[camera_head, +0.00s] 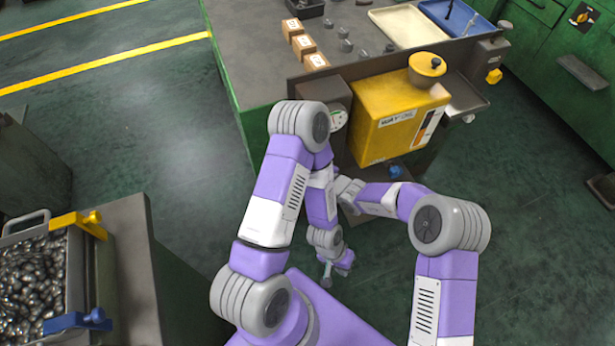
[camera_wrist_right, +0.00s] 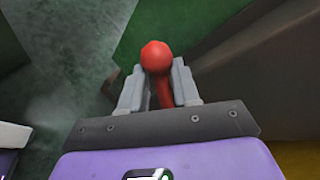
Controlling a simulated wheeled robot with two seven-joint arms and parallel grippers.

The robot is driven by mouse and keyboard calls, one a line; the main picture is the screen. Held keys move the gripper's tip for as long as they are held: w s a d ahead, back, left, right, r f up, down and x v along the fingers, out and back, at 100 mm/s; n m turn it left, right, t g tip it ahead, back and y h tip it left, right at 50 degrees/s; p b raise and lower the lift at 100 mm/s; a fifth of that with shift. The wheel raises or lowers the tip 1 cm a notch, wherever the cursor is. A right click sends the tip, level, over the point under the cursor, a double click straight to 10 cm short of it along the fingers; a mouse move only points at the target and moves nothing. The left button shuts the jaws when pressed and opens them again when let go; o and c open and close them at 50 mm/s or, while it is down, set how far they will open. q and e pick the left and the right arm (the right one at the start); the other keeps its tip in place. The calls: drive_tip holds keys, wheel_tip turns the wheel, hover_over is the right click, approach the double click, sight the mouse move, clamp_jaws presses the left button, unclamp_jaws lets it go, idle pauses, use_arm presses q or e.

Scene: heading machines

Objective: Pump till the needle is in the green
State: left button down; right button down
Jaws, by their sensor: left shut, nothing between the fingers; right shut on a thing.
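The gauge (camera_head: 338,119) is a small pale round dial with some green on it, left of the yellow way-oil tank (camera_head: 385,130). My left arm partly covers it, and its needle is too small to read. A red ball-ended pump handle (camera_wrist_right: 156,58) shows in the right wrist view. My right gripper (camera_wrist_right: 156,80) is shut on this handle, one finger on each side below the ball. In the head view the handle and right fingers are hidden behind my left arm. My left gripper (camera_head: 328,281) is shut and empty, hanging low, apart from the tank.
A workbench (camera_head: 250,70) stands behind, with small boxes (camera_head: 304,44), metal parts, a cream tray (camera_head: 408,27) and a blue tray (camera_head: 458,14). A bin of metal parts (camera_head: 35,275) is at lower left. Open floor (camera_head: 190,190) lies between. Green cabinets (camera_head: 555,65) stand right.

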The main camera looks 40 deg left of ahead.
drive_tip(key=shift+s+a+f+n+b, duration=0.2)
drive_tip(key=shift+s+a+n+b, duration=0.1)
drive_tip(key=shift+s+b, duration=0.1)
drive_tip(key=c, duration=1.1)
unclamp_jaws()
drive_tip(key=shift+d, duration=0.1)
drive_tip(key=shift+o, duration=0.2)
drive_tip(key=shift+w, duration=0.1)
wheel_tip(320, 180, up, 10)
drive_tip(key=p, duration=0.4)
